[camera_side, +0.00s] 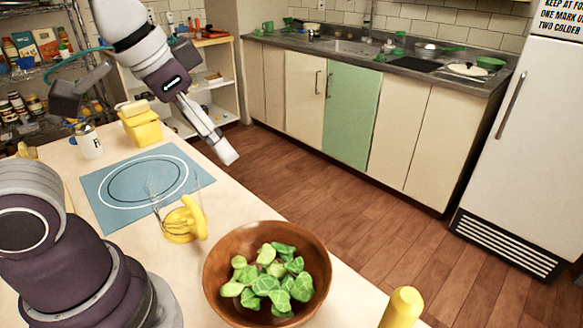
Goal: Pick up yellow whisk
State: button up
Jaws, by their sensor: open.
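My gripper (224,150) hangs over the far edge of the table, above the floor side, pointing down and right. It is open and nothing shows between its fingers. No plain whisk shape stands out. A yellow object with a curved handle and clear, thin upper parts (184,222) stands at the near edge of the blue mat; I cannot tell if it is the whisk or a jug. My gripper is beyond it and apart from it. Another yellow piece (27,151) shows at the far left of the table, mostly hidden behind my arm.
A blue mat (100,186) with a white oval lies on the table. A yellow box (141,127) and a white canister (89,141) stand behind it. A wooden bowl (222,284) of green pieces and a yellow bottle (402,308) stand nearer. The mat's middle is clear.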

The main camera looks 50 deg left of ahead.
jog(key=w+d+r+m+g, duration=0.2)
jog(key=w+d+r+m, duration=0.15)
jog(key=d, duration=0.45)
jog(key=m+g, duration=0.2)
jog(key=m, duration=0.4)
send_near(410, 304)
jog(key=w+a+f, duration=0.3)
jog(key=w+a, duration=0.1)
jog(key=s+d, duration=0.1)
jog(key=s+d+f+m, duration=0.1)
jog(key=d, duration=0.1)
jog(key=s+d+f+m+g, duration=0.1)
jog(key=shift+d+f+m+y, duration=0.2)
jog(key=shift+d+m+y, duration=0.05)
jog(key=shift+y, duration=0.05)
notch_tip(410, 304, down, 5)
jog(key=shift+r, duration=0.1)
jog(key=f, duration=0.5)
jog(key=shift+w+a+f, duration=0.15)
jog(key=shift+w+f, duration=0.1)
grip_shut()
